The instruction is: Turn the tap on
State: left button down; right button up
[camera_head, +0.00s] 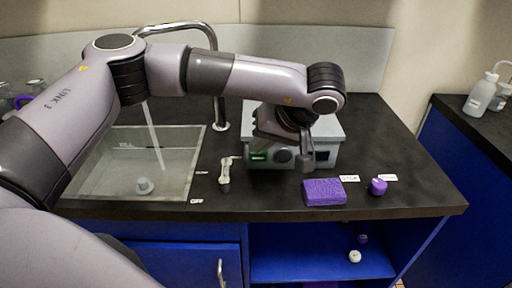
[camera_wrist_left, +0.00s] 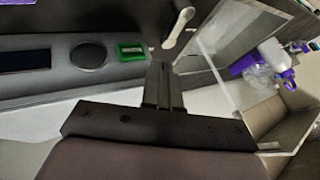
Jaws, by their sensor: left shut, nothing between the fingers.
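A pale stream (camera_head: 153,135) runs from behind my arm, below the spout, into the basin. My right gripper is out of view.
A purple sponge-like block (camera_head: 324,192) and a purple cap (camera_head: 378,186) lie near the counter's front edge. Bottles (camera_head: 481,95) stand on the far-right counter.

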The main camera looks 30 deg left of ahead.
aim_at(226, 175)
pick_arm(q)
jog(key=x, duration=0.9)
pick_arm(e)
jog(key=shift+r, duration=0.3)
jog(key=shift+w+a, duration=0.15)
